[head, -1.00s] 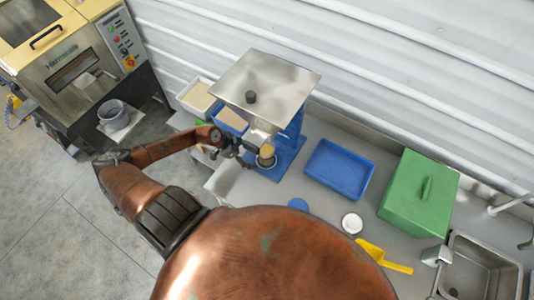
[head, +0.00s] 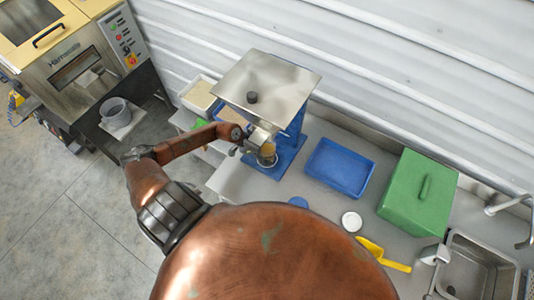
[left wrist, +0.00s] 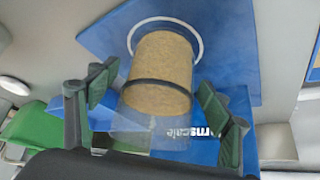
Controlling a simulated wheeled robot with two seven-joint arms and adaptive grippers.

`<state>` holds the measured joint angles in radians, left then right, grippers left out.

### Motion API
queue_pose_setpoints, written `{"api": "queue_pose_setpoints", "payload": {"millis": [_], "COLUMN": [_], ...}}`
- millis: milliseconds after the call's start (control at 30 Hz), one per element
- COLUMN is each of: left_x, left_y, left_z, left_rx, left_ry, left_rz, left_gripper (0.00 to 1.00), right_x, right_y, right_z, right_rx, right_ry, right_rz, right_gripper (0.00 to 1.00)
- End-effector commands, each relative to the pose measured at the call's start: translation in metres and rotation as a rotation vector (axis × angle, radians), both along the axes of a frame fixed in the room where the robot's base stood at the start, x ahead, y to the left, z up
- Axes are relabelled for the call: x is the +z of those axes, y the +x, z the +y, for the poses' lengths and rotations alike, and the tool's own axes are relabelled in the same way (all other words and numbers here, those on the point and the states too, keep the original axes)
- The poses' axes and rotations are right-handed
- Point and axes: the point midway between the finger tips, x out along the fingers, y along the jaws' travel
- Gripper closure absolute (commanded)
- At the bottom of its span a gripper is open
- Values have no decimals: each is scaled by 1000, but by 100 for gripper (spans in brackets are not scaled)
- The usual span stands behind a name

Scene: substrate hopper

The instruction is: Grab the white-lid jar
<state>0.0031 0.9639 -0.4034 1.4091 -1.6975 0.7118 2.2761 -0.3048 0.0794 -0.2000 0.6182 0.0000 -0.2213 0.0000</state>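A clear jar part-filled with tan grain (left wrist: 165,62) stands on the blue base plate (left wrist: 105,32) of the hopper, with a white ring around its foot. A dark band circles it, and I see no lid on it. In the head view the jar (head: 268,149) shows beside my left gripper (head: 254,142), under the hopper's edge. In the left wrist view my left gripper (left wrist: 157,78) is open, with one finger on each side of the jar and gaps showing. A loose white lid (head: 351,221) lies on the counter; it also shows in the wrist view (left wrist: 14,86). My right gripper is out of view.
The hopper (head: 262,82) rises behind the jar. A blue tray (head: 340,168), green box (head: 418,193), yellow scoop (head: 383,255), blue disc (head: 298,202) and sink (head: 480,268) lie to the right. Tubs of grain (head: 199,96) stand left of the hopper.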

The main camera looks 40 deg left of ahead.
Motion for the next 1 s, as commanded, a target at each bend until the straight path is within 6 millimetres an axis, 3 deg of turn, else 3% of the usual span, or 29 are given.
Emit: {"api": "queue_pose_setpoints", "payload": {"millis": [733,1000], "left_x": [0,2], "left_y": [0,1], "left_z": [0,0], "left_rx": [0,0], "left_ry": [0,0], "left_rz": [0,-2], "left_gripper": [80,81], "right_x": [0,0], "right_y": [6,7], "right_z": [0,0], "right_rx": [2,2], "right_ry": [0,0], "right_rz": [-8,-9], "right_gripper": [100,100]}}
